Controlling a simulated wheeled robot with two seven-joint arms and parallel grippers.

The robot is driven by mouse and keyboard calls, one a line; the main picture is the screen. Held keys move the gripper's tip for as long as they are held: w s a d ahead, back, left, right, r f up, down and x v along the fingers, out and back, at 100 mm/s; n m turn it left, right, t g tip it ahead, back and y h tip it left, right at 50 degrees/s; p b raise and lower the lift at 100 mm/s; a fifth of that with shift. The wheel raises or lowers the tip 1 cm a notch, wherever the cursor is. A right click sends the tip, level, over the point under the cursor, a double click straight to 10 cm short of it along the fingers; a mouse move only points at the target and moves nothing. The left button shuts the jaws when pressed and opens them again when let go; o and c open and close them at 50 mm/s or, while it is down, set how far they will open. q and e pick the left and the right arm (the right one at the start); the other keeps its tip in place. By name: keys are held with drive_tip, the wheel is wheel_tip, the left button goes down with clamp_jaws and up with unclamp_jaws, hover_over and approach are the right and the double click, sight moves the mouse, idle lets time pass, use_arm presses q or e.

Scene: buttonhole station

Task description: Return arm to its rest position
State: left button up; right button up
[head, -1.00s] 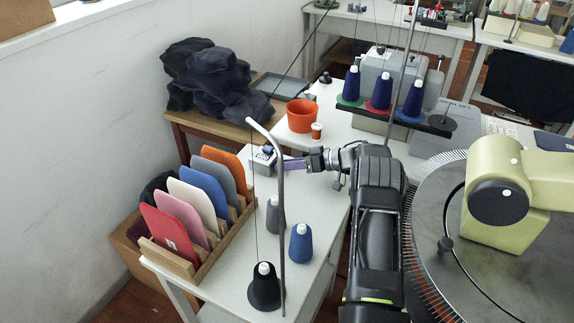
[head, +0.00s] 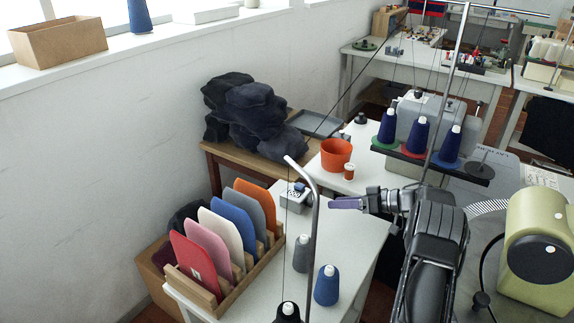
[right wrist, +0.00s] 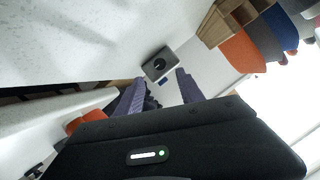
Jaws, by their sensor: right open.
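My right gripper (head: 335,202) reaches in from the right, above the white side table (head: 345,250). Its purple fingers point left toward a small grey box (head: 294,197) and stay a short way clear of it. In the right wrist view the two purple fingers (right wrist: 160,90) stand apart with nothing held between them. Beyond them a small grey device with a black round top (right wrist: 160,64) shows on the white surface. My left gripper is not in view.
Thread cones (head: 327,286) and a bent metal stand (head: 316,225) are in front of the arm. A rack of coloured panels (head: 235,275) stands left. An orange cup (head: 336,154) and small spool (head: 349,172) sit behind. The pale green machine (head: 535,250) is close right.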

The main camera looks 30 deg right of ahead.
drive_tip(key=x, duration=0.7)
drive_tip(key=shift+w+a+p, duration=0.25)
drive_tip(key=shift+p, duration=0.1)
drive_tip(key=shift+f, duration=0.1)
